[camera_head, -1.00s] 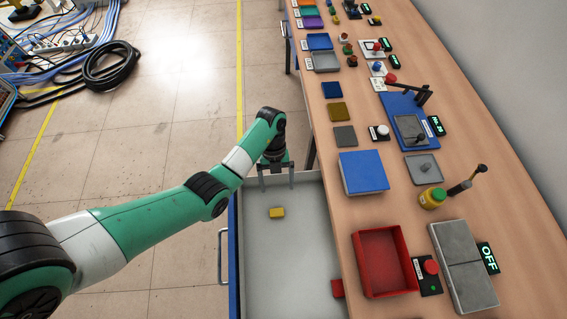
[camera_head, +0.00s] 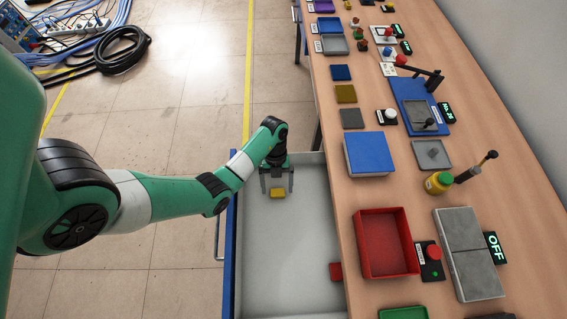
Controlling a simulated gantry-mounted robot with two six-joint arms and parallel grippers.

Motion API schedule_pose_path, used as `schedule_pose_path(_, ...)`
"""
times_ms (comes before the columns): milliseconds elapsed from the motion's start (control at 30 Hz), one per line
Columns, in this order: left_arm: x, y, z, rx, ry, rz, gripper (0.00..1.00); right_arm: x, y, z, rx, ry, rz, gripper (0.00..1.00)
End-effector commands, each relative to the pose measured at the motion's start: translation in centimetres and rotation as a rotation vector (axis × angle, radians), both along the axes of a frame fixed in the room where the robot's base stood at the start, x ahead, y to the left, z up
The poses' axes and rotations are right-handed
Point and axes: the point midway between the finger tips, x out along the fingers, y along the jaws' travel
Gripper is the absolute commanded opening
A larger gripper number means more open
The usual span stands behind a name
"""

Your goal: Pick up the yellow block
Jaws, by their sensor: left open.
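The yellow block (camera_head: 278,193) lies on the floor of the open drawer (camera_head: 285,255), toward its far end. My left gripper (camera_head: 277,188) points down over the drawer with its two fingers apart, one on each side of the block in this view. Whether the fingers touch the block, or how far above the drawer floor they are, I cannot tell. The top of the block is partly hidden by the gripper. My right gripper does not show.
A small red block (camera_head: 336,271) sits at the drawer's right wall.

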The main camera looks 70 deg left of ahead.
Motion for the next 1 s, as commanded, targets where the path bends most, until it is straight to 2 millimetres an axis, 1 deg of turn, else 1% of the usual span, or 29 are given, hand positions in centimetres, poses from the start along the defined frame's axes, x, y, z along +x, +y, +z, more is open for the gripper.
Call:
schedule_pose_path(33,-0.25,-0.09,-1.14,0.0,0.0,0.007,0.97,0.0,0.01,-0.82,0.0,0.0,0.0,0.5)
schedule_pose_path(100,-0.45,-0.16,-1.56,0.001,-0.002,0.012,0.97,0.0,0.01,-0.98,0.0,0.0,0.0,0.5)
schedule_pose_path(333,-0.5,-0.2,-1.5,0.002,-0.002,0.014,0.97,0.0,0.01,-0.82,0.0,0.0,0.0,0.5)
schedule_pose_path(367,-0.5,-0.2,-1.5,0.002,-0.002,0.014,0.94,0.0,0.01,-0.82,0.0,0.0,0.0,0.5)
schedule_pose_path(400,-0.5,-0.2,-1.5,0.002,-0.002,0.014,0.87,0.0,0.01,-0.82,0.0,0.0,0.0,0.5)
schedule_pose_path(467,-0.49,-0.2,-1.5,0.002,-0.002,0.014,0.76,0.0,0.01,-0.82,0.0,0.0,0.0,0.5)
schedule_pose_path(500,-0.49,-0.2,-1.5,0.002,-0.002,0.014,0.69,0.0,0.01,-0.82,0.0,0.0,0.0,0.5)
schedule_pose_path(567,-0.49,-0.2,-1.5,0.002,-0.002,0.014,0.58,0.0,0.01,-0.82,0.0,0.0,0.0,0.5)
schedule_pose_path(600,-0.48,-0.2,-1.5,0.002,-0.002,0.014,0.51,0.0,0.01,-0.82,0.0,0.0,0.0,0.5)
schedule_pose_path(667,-0.48,-0.2,-1.5,0.002,-0.002,0.014,0.4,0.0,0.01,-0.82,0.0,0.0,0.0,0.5)
schedule_pose_path(700,-0.48,-0.2,-1.5,0.002,-0.002,0.014,0.33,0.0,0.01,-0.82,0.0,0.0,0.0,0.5)
schedule_pose_path(833,-0.48,-0.2,-1.5,0.002,-0.002,0.014,0.09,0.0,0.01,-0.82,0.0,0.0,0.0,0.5)
schedule_pose_path(867,-0.47,-0.2,-1.49,0.002,-0.002,0.014,0.07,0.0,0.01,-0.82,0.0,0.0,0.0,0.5)
schedule_pose_path(1000,-0.47,-0.2,-1.49,0.002,-0.002,0.014,0.07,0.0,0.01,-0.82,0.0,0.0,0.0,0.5)
